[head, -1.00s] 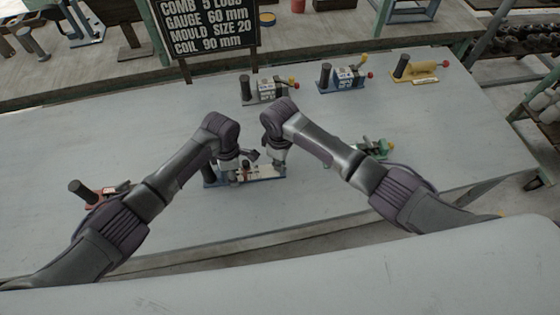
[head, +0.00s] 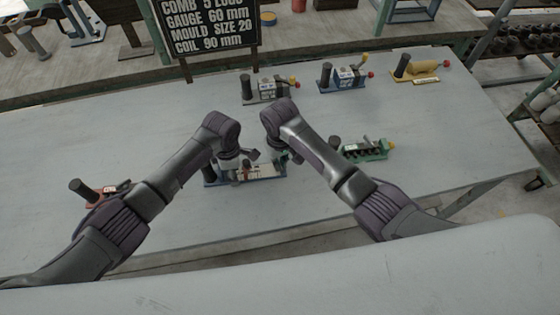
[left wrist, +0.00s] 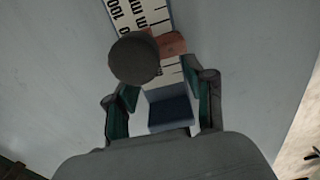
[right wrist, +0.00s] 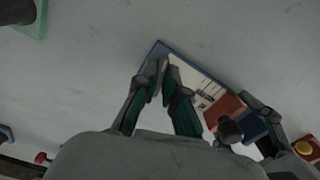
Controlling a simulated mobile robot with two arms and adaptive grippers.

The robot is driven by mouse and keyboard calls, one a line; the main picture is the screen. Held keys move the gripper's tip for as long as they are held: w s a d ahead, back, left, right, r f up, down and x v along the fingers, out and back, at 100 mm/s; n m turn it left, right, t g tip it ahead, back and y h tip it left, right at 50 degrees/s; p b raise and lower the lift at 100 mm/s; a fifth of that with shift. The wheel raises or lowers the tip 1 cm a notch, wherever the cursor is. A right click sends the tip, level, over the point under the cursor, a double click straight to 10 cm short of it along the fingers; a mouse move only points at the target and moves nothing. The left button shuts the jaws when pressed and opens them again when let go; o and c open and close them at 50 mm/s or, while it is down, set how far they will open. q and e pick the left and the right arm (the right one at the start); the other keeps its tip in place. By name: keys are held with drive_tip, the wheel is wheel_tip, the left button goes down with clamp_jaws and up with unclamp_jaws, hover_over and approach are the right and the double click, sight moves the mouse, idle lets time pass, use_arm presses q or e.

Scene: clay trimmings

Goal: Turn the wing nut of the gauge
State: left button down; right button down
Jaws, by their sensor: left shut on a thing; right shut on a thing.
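The gauge (head: 262,172) is a blue base with a white ruler strip, standing in the middle of the table. Its red-brown slider (left wrist: 172,44) and dark round knob (left wrist: 133,58) show in the left wrist view. My left gripper (left wrist: 162,98) has a finger on each side of the blue base near one end and is shut on it. My right gripper (right wrist: 164,68) is at the gauge's other end, its fingertips close together on a small grey piece, apparently the wing nut (right wrist: 165,80). The fingers hide most of that piece. The ruler (right wrist: 195,80) runs beside them.
A green device (head: 366,150) stands close right of my right gripper. A red device (head: 106,190) is at the left. Grey (head: 266,90), blue (head: 343,76) and yellow (head: 418,70) devices stand at the back. A black sign (head: 207,25) stands behind. The table between is clear.

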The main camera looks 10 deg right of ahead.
drive_tip(key=shift+w, duration=0.1)
idle(0.3)
drive_tip(key=c, duration=1.3)
unclamp_jaws()
drive_tip(key=shift+o, duration=0.2)
wheel_tip(320, 180, up, 12)
use_arm(q)
drive_tip(key=shift+c, duration=1.6)
unclamp_jaws()
drive_tip(key=shift+r, duration=0.1)
